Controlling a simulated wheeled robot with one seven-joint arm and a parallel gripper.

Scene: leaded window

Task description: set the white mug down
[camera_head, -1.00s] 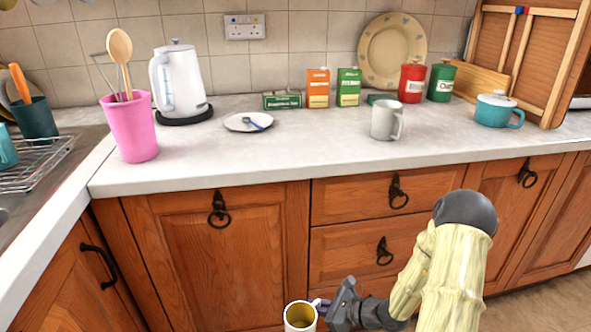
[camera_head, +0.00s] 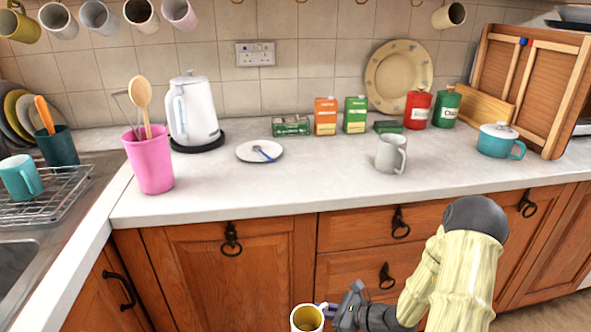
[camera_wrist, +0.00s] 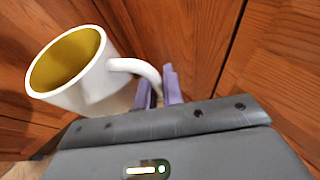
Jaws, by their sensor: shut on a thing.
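The white mug (camera_head: 308,319) has a mustard-yellow inside and shows at the bottom of the head view, cut off by the lower edge. It hangs in front of the wooden cabinet doors, below the counter top. My gripper (camera_head: 329,311) is shut on its handle from the right. In the wrist view the mug (camera_wrist: 88,82) is at the left, tilted in the picture with its mouth facing up-left. The purple fingers of my gripper (camera_wrist: 159,88) close around the handle at the mug's right side. The mug looks empty.
The light counter (camera_head: 300,180) has free room at its front middle. A white saucer (camera_head: 260,151) with a blue-handled utensil, a grey-white jug (camera_head: 391,154), a pink utensil pot (camera_head: 149,163) and a kettle (camera_head: 193,110) stand on it. The sink rack (camera_head: 45,195) is left.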

